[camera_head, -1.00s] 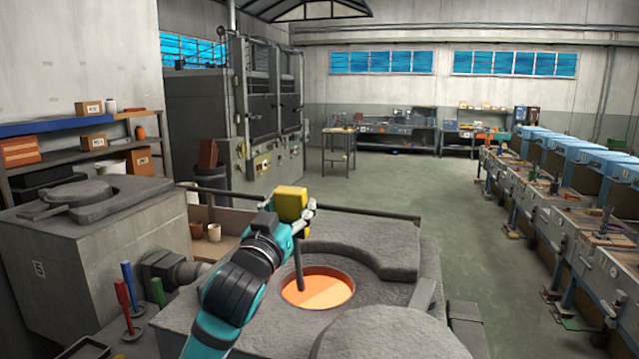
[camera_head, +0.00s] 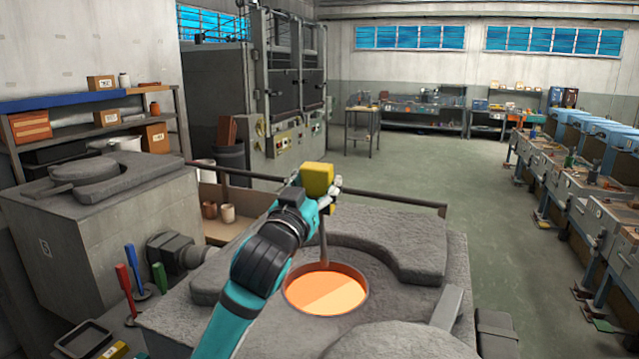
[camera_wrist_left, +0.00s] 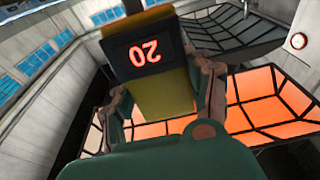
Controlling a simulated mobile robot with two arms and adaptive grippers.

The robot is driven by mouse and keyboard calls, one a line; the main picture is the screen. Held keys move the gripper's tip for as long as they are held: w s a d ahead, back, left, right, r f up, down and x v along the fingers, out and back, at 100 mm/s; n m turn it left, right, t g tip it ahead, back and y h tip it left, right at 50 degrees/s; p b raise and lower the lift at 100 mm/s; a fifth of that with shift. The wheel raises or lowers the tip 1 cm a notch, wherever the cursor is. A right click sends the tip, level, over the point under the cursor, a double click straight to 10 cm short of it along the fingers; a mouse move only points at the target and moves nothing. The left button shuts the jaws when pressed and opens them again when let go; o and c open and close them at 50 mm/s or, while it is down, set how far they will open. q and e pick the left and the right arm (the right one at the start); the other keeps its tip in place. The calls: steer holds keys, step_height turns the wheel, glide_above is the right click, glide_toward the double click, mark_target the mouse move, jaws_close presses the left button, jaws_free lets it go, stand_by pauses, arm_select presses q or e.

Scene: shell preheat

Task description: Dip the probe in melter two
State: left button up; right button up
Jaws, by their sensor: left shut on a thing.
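My left gripper (camera_head: 328,200) is shut on the yellow probe (camera_head: 317,178), above the open melter (camera_head: 230,290). Glowing orange melt (camera_head: 327,293) fills the opening. I cannot tell whether the tip touches it. No number shows on this melter. My right gripper is out of view.
A second grey melter (camera_head: 100,240) with its lid on stands at the left, a hard-to-read number on its side. A rail (camera_head: 390,200) runs behind the open melter. The round lid (camera_head: 420,343) lies in front. Red, blue and green handles (camera_head: 127,290) stand at left.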

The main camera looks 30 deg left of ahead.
mark_target(320, 231)
arm_select(q)
steer(key=shift+w+f+b, duration=0.2)
steer(key=shift+f+b, duration=0.5)
steer(key=shift+f, duration=0.4)
steer(key=shift+w+a+f+b, duration=0.1)
steer(key=shift+w+f+b, duration=0.05)
steer(key=shift+f+b, duration=0.45)
steer(key=shift+w+a+f+b, duration=0.1)
steer(key=shift+f+b, duration=0.35)
steer(key=shift+f, duration=0.2)
steer(key=shift+s+d+f, duration=0.1)
steer(key=shift+f, duration=0.2)
steer(key=shift+f+b, duration=0.65)
steer(key=shift+b, duration=0.1)
steer(key=shift+f+b, duration=1.5)
steer(key=shift+f, duration=0.75)
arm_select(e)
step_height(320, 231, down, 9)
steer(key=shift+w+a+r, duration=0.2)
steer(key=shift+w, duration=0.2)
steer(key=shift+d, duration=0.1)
